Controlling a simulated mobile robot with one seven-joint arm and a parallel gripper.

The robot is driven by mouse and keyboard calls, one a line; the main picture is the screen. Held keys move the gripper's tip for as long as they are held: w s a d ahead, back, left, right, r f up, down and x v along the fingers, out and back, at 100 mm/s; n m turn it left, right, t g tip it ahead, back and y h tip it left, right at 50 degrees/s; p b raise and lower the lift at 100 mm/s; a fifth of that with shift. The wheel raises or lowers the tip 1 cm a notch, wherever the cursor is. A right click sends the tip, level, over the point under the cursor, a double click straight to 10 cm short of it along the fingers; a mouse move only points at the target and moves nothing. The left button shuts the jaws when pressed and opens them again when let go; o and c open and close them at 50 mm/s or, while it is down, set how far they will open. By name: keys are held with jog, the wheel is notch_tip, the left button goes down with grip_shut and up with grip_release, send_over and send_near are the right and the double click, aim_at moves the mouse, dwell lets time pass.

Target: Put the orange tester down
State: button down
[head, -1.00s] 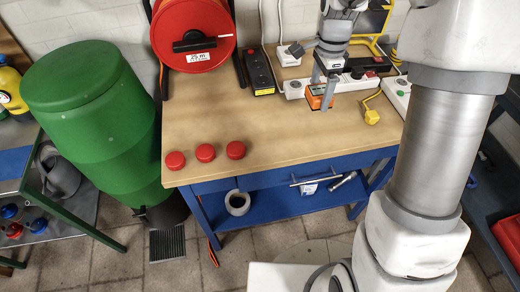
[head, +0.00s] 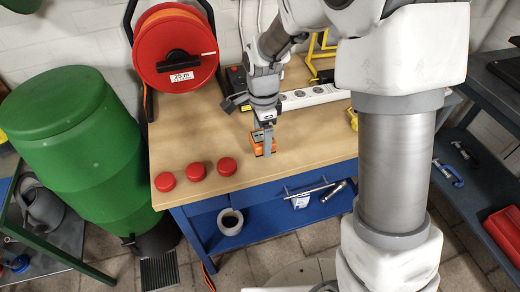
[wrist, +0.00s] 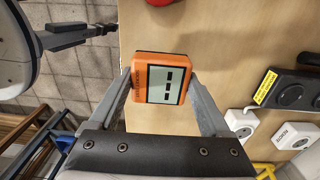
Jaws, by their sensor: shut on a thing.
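The orange tester (head: 258,142) has an orange case and a grey display, which faces the camera in the wrist view (wrist: 166,84). My gripper (head: 266,139) is shut on it, with one finger on each side. The tester is over the front part of the wooden bench top (head: 320,137), to the right of the red caps. I cannot tell whether its underside touches the wood.
Three red caps (head: 196,172) stand in a row near the bench's front left edge. A red cable reel (head: 178,50) stands at the back left. A white power strip (head: 312,96) lies along the back. Bare wood lies right of the tester.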

aim_at(260, 150)
jog(key=shift+s+a+f, duration=0.1)
jog(key=shift+a+f, duration=0.2)
jog(key=shift+f, duration=1.9)
jog(key=shift+f+b, duration=0.15)
jog(key=shift+b, duration=0.25)
grip_release()
